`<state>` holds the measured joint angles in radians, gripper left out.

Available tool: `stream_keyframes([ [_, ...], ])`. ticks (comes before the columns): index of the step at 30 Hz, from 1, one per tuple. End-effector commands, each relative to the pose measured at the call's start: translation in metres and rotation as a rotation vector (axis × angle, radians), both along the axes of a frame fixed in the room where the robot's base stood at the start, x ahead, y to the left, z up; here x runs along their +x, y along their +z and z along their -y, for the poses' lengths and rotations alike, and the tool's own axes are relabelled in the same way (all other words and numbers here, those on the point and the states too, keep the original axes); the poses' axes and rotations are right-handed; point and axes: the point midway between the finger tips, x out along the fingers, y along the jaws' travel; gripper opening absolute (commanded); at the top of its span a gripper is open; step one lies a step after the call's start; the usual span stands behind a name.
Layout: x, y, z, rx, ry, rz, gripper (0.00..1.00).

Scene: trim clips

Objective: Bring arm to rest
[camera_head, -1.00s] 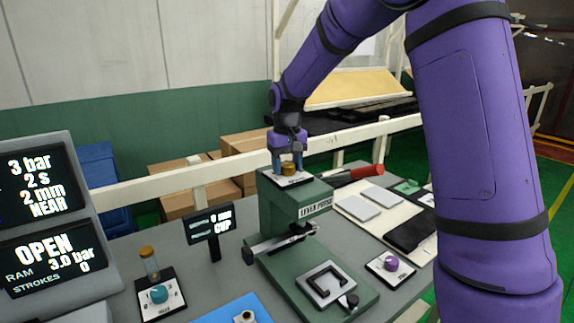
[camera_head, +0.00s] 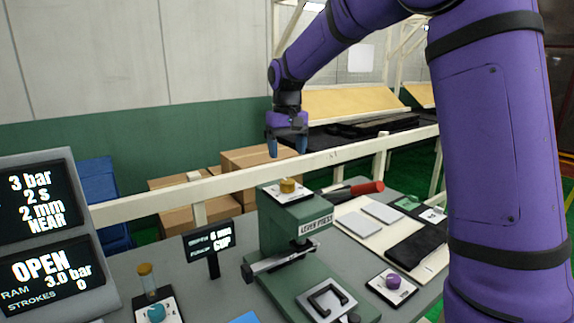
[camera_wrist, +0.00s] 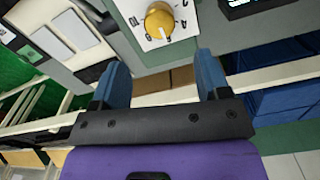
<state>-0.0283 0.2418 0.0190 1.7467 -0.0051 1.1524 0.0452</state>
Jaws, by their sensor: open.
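My gripper (camera_head: 287,146) is open and empty, with blue fingers pointing down. It hangs above the green lever press (camera_head: 287,222), clear of the yellow knob (camera_head: 287,186) on the press's top plate. In the wrist view my gripper (camera_wrist: 162,78) shows its two fingers apart with nothing between them. The yellow knob (camera_wrist: 159,22) lies beyond the fingertips on its white dial plate. My purple arm reaches in from the right of the head view.
A display console (camera_head: 45,235) stands at left, reading OPEN and 3.0 bar. A small sign (camera_head: 210,245), a teal knob (camera_head: 156,313) and a purple knob (camera_head: 393,281) are on the bench. A white rail (camera_head: 330,153) runs behind, with cardboard boxes (camera_head: 180,200) beyond.

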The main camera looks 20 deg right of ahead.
Motion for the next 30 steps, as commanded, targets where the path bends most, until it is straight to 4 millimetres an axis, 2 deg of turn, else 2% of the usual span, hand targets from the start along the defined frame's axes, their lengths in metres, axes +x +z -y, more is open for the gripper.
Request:
stream_keyframes([
  [6,0.0,0.014,0.0,0.0,0.0,0.001,0.69],
  [22,-0.002,0.016,0.0,0.0,0.0,0.003,0.69],
  [26,-0.017,0.026,0.002,0.0,0.0,0.022,0.69],
  [30,-0.048,0.043,0.004,0.001,-0.001,0.064,0.69],
])
